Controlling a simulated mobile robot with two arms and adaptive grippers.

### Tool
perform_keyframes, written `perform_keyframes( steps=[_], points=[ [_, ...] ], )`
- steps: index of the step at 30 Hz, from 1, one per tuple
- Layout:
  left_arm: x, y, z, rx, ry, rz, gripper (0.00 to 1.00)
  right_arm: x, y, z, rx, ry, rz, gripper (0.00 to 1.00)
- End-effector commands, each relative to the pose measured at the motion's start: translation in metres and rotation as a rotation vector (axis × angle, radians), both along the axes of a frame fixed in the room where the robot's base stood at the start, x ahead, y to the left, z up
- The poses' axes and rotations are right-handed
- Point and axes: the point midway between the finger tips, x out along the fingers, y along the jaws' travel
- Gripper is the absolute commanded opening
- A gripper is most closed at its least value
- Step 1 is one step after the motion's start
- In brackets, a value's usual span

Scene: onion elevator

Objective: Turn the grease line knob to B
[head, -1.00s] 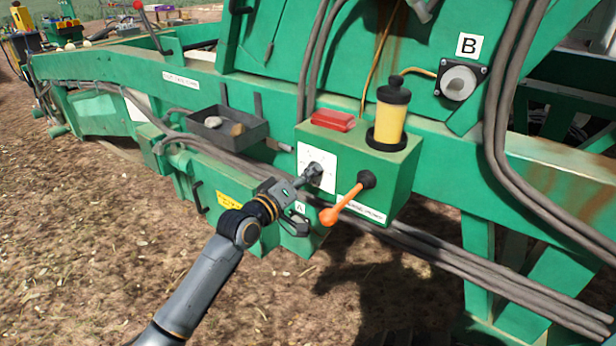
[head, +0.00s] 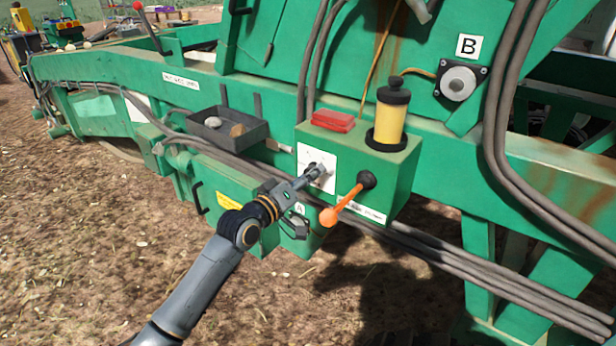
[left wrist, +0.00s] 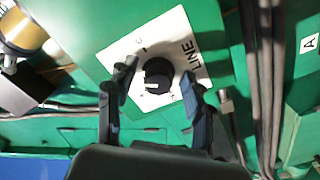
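The grease line knob (left wrist: 157,75) is round and black with a white mark, on a white plate (left wrist: 143,47) printed with "LINE". The plate (head: 313,157) also shows on the front of the green box in the head view, where my gripper covers the knob. My left gripper (head: 318,172) points at this plate. In the left wrist view, the two fingers of my left gripper (left wrist: 158,86) are apart, one on each side of the knob. Gaps show between them and the knob. The letters around the knob are too small to read surely. My right gripper is not in view.
An orange-handled lever (head: 345,203) sticks out just right of my left gripper. A yellow bottle (head: 390,115) and a red block (head: 333,120) stand on the green box (head: 400,172). A dark tray (head: 222,135) and hoses lie to the left. A separate round fitting (head: 458,83) is labelled B.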

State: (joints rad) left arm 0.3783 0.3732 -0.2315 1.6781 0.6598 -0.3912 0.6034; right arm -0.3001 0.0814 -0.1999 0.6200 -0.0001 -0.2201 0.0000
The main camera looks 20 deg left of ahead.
Motion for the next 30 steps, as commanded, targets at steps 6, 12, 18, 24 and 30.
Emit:
perform_keyframes(
  steps=[6, 12, 18, 24, 30],
  points=[
    [-0.003, 0.001, 0.001, -0.001, -0.002, 0.001, 0.52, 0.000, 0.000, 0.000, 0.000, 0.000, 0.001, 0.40],
    [-0.030, 0.011, -0.001, 0.001, 0.001, 0.000, 0.52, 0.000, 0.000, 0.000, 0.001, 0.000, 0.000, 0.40],
    [-0.071, 0.026, -0.001, 0.002, 0.002, 0.001, 0.52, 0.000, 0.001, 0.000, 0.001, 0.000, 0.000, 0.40],
    [-0.101, 0.037, -0.001, 0.001, 0.002, 0.001, 0.52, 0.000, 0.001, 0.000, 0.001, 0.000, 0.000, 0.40],
    [-0.112, 0.041, 0.000, 0.000, 0.000, 0.000, 0.52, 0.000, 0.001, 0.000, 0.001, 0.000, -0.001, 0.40]
  ],
)
